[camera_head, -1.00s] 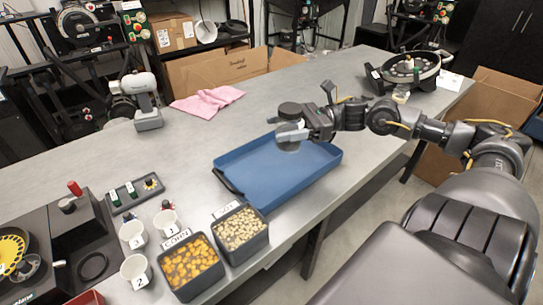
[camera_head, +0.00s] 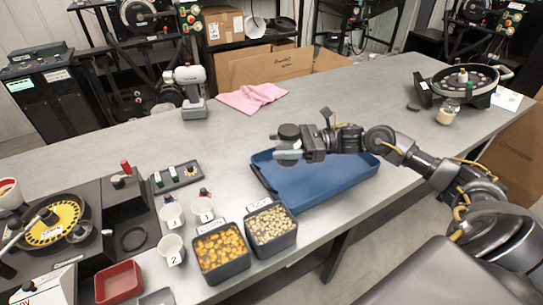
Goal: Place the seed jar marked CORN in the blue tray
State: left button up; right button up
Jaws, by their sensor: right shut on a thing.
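The blue tray (camera_head: 318,192) lies on the grey table in front of my right arm. My right gripper (camera_head: 283,147) is shut on a jar with a dark round lid (camera_head: 288,130). It holds the jar over the back left corner of the tray. The gripper hides most of the jar's body, and no marking on it can be read. A second, clear jar with pale contents (camera_head: 446,115) stands at the right, beside the round seed meter. My left gripper is not in view.
Left of the tray stand a black bin of corn (camera_head: 222,262), a bin of beans (camera_head: 271,229) and several numbered white cups (camera_head: 172,249). A red tray (camera_head: 119,283) is front left. The round seed meter (camera_head: 466,84) is back right.

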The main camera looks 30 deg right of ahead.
jog(key=w+a+f, duration=0.1)
jog(key=w+a+f+p, duration=0.1)
jog(key=f, duration=0.1)
jog(key=shift+w+f, duration=0.15)
jog(key=shift+f, duration=0.05)
notch_tip(320, 180, down, 3)
jog(key=shift+f, duration=0.1)
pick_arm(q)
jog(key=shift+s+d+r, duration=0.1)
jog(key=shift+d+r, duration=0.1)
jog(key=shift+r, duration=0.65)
pick_arm(e)
jog(key=shift+f, duration=0.2)
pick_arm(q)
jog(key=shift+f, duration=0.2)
pick_arm(e)
jog(key=o, duration=1.2)
jog(key=shift+c, duration=0.2)
